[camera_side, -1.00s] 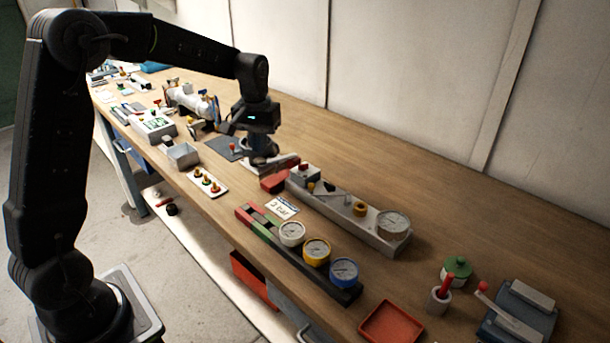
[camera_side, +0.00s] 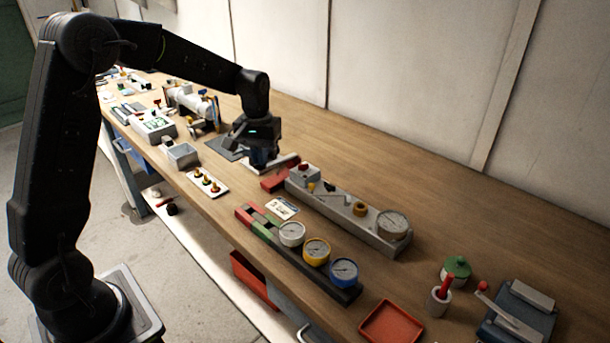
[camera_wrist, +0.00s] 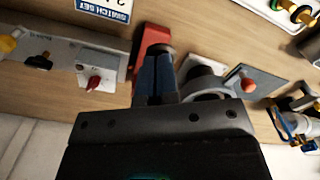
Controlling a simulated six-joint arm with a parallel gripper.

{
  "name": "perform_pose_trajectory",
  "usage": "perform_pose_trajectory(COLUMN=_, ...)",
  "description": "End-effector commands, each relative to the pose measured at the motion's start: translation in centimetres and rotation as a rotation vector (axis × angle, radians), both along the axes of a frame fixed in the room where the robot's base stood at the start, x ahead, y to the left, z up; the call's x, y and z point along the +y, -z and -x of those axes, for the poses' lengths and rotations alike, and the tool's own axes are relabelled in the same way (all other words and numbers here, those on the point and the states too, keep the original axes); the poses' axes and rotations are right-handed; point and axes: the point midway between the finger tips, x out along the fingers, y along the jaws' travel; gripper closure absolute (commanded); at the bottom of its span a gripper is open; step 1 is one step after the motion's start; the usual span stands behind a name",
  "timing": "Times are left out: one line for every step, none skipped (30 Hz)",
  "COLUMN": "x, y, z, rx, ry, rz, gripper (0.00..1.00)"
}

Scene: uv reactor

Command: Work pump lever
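The pump has a red base (camera_side: 273,182) on the bench, left of the grey gauge block. In the wrist view, the blue fingers (camera_wrist: 158,76) lie side by side with no clear gap. A dark rounded end shows at their tips, beside the red base (camera_wrist: 150,42). A grey cylindrical part (camera_wrist: 205,80) stands right beside the fingers. Whether the fingers grip the lever is hidden.
The grey block (camera_side: 345,215) with a gauge lies to the right. A rack of three gauges (camera_side: 316,252) stands in front. A white plate with yellow-topped valves (camera_side: 207,182) and a grey box (camera_side: 183,155) lie left. The bench behind the block is clear.

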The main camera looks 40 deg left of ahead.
Motion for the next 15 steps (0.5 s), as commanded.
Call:
perform_pose_trajectory(x=0.0, y=0.3, z=0.0, rx=0.001, ry=0.0, rz=0.001, gripper=1.0)
perform_pose_trajectory(x=0.0, y=0.4, z=0.0, rx=0.001, ry=0.0, rz=0.001, gripper=1.0)
perform_pose_trajectory(x=0.0, y=0.5, z=0.0, rx=0.001, ry=0.0, rz=0.001, gripper=1.0)
perform_pose_trajectory(x=0.0, y=0.7, z=0.0, rx=0.0, ry=0.0, rz=0.0, gripper=1.0)
perform_pose_trajectory(x=0.0, y=0.8, z=0.0, rx=0.0, ry=0.0, rz=0.0, gripper=1.0)
perform_pose_trajectory(x=0.0, y=0.9, z=0.0, rx=0.0, ry=0.0, rz=0.0, gripper=1.0)
perform_pose_trajectory(x=0.0, y=1.0, z=0.0, rx=0.0, ry=0.0, rz=0.0, gripper=1.0)
perform_pose_trajectory(x=0.0, y=1.1, z=0.0, rx=0.0, ry=0.0, rz=0.0, gripper=1.0)
perform_pose_trajectory(x=0.0, y=1.3, z=0.0, rx=0.0, ry=0.0, rz=0.0, gripper=1.0)
perform_pose_trajectory(x=0.0, y=1.4, z=0.0, rx=0.0, ry=0.0, rz=0.0, gripper=1.0)
perform_pose_trajectory(x=0.0, y=1.5, z=0.0, rx=0.0, ry=0.0, rz=0.0, gripper=1.0)
perform_pose_trajectory(x=0.0, y=1.7, z=0.0, rx=0.0, ry=0.0, rz=0.0, gripper=1.0)
perform_pose_trajectory(x=0.0, y=1.8, z=0.0, rx=0.0, ry=0.0, rz=0.0, gripper=1.0)
perform_pose_trajectory(x=0.0, y=1.9, z=0.0, rx=0.0, ry=0.0, rz=0.0, gripper=1.0)
perform_pose_trajectory(x=0.0, y=2.1, z=0.0, rx=0.0, ry=0.0, rz=0.0, gripper=1.0)
